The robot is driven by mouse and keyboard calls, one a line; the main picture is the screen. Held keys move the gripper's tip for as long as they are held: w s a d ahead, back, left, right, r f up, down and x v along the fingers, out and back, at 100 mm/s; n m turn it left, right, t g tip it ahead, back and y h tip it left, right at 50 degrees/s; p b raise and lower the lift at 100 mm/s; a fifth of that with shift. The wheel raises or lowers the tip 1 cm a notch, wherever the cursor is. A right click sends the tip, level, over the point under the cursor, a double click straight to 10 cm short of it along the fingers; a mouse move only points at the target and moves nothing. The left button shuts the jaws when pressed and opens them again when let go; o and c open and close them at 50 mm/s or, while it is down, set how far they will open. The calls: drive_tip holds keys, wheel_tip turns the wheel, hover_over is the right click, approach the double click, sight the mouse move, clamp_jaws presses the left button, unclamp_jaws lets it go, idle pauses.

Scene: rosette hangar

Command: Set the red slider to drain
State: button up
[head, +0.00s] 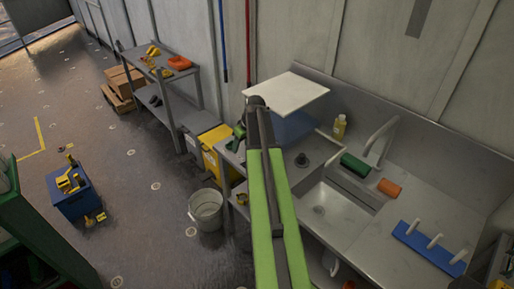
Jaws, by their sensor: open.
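I cannot make out a red slider or any mark for drain in the head view. My green arm rises from the bottom edge to a dark grey joint near the middle, in front of the sink counter (345,225). The arm hides part of the counter's left end and front. The steel sink basin (320,209) lies right of the arm, with a tall grey tap (380,134) behind it.
On the counter are a yellow bottle (339,127), a green roll (355,164), an orange item (389,188) and a blue peg rack (428,247). A bucket (206,210) and a blue box (74,196) stand on the floor. Open floor lies between them.

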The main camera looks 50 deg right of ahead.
drive_tip(key=s+d+r+t, duration=0.15)
drive_tip(key=s+d, duration=0.25)
drive_tip(key=d, duration=0.8)
drive_tip(key=shift+g+h, duration=0.25)
drive_tip(key=shift+h, duration=0.15)
drive_tip(key=b+x, duration=1)
drive_tip(key=x, duration=0.1)
drive_tip(key=b+x, duration=0.5)
drive_tip(key=x, duration=0.1)
drive_tip(key=shift+s+a+b, duration=0.2)
drive_tip(key=shift+a+b, duration=0.15)
drive_tip(key=shift+r, duration=0.1)
clamp_jaws()
